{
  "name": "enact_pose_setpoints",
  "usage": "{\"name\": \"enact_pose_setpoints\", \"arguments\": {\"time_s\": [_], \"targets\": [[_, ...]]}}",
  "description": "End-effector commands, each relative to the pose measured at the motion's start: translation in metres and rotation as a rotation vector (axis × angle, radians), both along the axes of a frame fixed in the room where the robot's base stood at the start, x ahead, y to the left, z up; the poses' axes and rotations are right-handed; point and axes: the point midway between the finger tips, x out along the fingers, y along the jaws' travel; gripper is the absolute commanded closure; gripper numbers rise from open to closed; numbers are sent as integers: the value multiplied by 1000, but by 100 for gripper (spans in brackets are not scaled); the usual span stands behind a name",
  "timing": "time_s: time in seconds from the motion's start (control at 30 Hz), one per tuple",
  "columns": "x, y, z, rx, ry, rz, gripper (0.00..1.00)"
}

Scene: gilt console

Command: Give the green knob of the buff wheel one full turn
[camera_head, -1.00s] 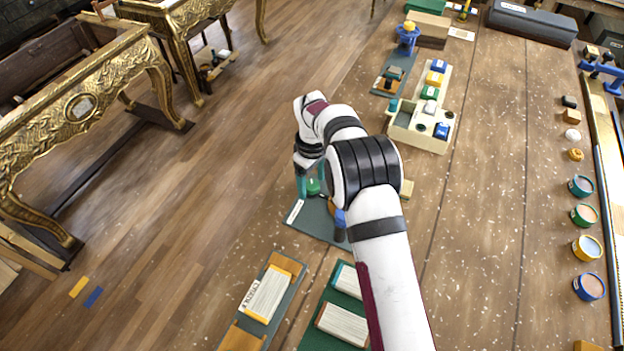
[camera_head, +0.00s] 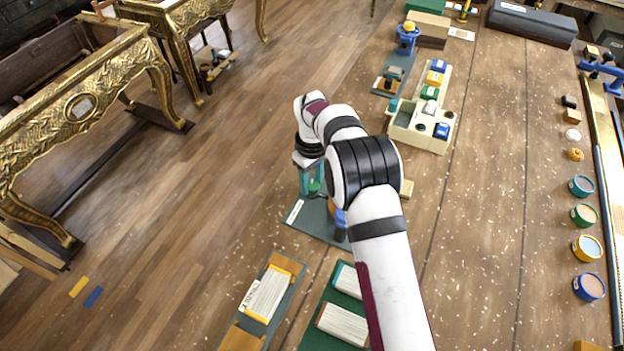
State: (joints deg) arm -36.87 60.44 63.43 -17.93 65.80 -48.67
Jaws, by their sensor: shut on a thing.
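The green knob (camera_head: 314,187) shows between the teal fingers of my gripper (camera_head: 311,186), low at the left end of my arm. My gripper points down and is shut on the knob. The knob stands over a dark grey-green base plate (camera_head: 312,222) with a white label at its left edge. A blue part (camera_head: 341,218) shows beside my arm on the same plate. The buff wheel itself is mostly hidden behind my arm, so I cannot see its angle.
Trays with white-topped blocks (camera_head: 265,295) lie at the front. A cream box with coloured buttons (camera_head: 420,130) stands behind my arm. Several colour pots (camera_head: 586,248) line the right side. The middle of the bench (camera_head: 480,230) is clear. Gilt furniture (camera_head: 85,110) stands at left.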

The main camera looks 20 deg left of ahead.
Motion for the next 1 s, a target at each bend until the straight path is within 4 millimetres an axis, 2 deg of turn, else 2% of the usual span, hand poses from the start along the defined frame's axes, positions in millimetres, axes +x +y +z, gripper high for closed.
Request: {"name": "enact_pose_setpoints", "arguments": {"time_s": [1.0], "targets": [[0, 0, 0, -1, 0, -945, 100]]}}
